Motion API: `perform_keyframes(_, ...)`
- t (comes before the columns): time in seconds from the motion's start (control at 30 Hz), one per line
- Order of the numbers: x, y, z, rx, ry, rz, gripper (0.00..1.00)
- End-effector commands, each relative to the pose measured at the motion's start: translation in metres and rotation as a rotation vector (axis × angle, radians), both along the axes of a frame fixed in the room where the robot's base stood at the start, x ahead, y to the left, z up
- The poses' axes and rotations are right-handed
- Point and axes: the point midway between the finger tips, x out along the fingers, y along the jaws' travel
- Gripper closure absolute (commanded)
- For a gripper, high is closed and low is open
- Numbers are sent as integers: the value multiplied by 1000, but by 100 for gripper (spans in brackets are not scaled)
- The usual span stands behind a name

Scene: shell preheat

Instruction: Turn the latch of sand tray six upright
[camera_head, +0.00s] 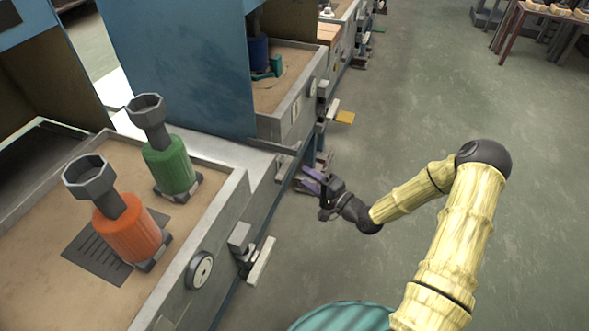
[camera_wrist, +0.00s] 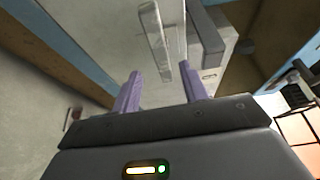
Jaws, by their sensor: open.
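My gripper (camera_head: 312,182) is in front of the side of the bench row in the head view, beside the gap between two sand trays. In the wrist view its two purple fingers (camera_wrist: 161,80) are apart, with nothing clamped. A pale grey bar (camera_wrist: 156,42), which looks like a latch, slants in the picture, its lower end appearing between the fingertips. I cannot tell whether they touch. A grey block (camera_wrist: 206,40) is beside it. The near sand tray (camera_head: 232,196) and the far sand tray (camera_head: 312,75) show no readable number, so I cannot tell which is six.
An orange shell (camera_head: 127,228) and a green shell (camera_head: 168,165) stand on the near tray. A round dial (camera_head: 201,270) and a pale bar (camera_head: 262,262) are on its side. The floor at right (camera_head: 540,200) is clear.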

Motion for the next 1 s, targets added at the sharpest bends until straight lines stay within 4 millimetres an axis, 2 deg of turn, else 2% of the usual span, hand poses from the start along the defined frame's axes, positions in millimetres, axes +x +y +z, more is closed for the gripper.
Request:
perform_keyframes(0.2, 27, 29, -2, -1, -4, 3, 56)
perform_keyframes(0.4, 47, 48, -1, -1, -2, 1, 56)
perform_keyframes(0.77, 52, 52, 0, 0, -1, 0, 56)
perform_keyframes(0.87, 52, 52, 0, -1, -1, 0, 72)
perform_keyframes(1.0, 52, 52, 0, -1, -1, -1, 100)
